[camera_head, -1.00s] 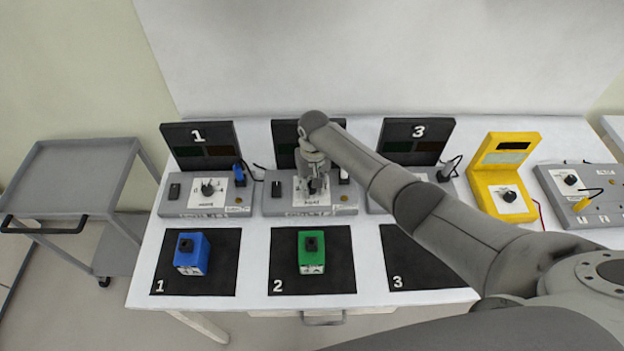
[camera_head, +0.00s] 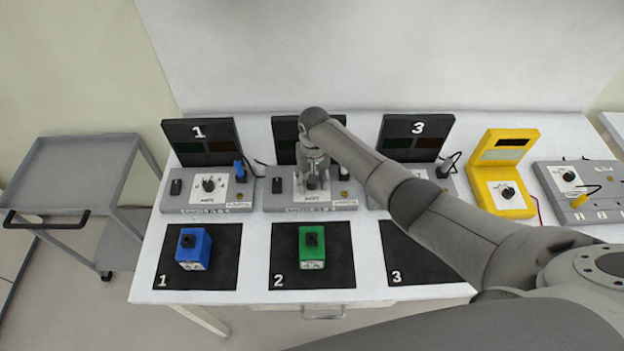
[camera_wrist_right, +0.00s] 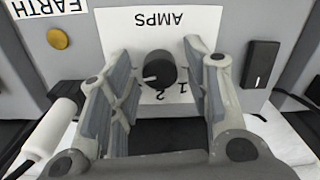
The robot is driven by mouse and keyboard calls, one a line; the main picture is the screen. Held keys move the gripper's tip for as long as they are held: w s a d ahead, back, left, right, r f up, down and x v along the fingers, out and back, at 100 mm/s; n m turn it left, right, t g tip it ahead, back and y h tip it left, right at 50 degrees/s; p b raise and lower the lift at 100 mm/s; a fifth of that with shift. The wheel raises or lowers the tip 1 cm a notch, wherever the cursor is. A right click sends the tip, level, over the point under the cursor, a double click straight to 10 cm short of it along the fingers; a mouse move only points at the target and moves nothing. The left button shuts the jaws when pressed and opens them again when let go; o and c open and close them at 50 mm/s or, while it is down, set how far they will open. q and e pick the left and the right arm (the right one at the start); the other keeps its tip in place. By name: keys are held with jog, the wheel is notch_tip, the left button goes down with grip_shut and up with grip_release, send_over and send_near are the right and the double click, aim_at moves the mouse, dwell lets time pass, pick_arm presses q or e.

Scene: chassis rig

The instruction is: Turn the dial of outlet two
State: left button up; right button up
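Outlet two is the middle grey box (camera_head: 275,204), with a black upright panel behind it, partly covered by my right arm. Its dial (camera_wrist_right: 158,70) is a round black knob with a white pointer mark, on a white plate (camera_wrist_right: 112,32) marked AMPS, upside down in the right wrist view. My right gripper (camera_wrist_right: 160,62) is open, one finger on each side of the dial, with a visible gap to each. In the head view, my right gripper (camera_head: 318,180) points down over the outlet's plate and hides the dial. My left gripper is not in view.
A black rocker switch (camera_wrist_right: 261,64) and a white plug (camera_wrist_right: 50,130) flank the dial. Outlet one (camera_head: 208,187) stands to the left. A green block (camera_head: 312,246) and a blue block (camera_head: 193,250) sit on black mats in front. A yellow meter (camera_head: 503,180) is at right.

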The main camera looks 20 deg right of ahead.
dwell(0.3)
notch_tip(320, 180, up, 12)
jog(key=shift+d, duration=0.15)
dwell(0.4)
jog(key=shift+s+f, duration=0.1)
